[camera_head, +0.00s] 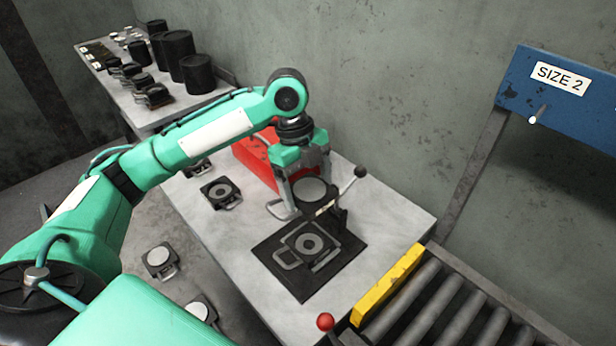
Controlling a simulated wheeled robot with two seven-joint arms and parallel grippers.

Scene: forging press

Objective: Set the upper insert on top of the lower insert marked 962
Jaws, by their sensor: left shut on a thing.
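My left gripper (306,186) reaches in from the left and is shut on the upper insert (311,190), a dark block with a round grey top face and a small pale label on its front. A handle loop shows at its left side. The gripper holds it over the back part of the black mat. A lower insert (309,243) with a ringed face and a side handle lies on the black mat (300,285), in front of and below the held insert. I cannot read a number on it. My right gripper is not in view.
A red box (256,160) stands behind the gripper. Another ringed insert (220,192) lies at the table's left. A black-knobbed lever (359,172) rises beside the held insert. A yellow bar (388,285) and roller conveyor (440,305) border the right. Inserts lie on the floor.

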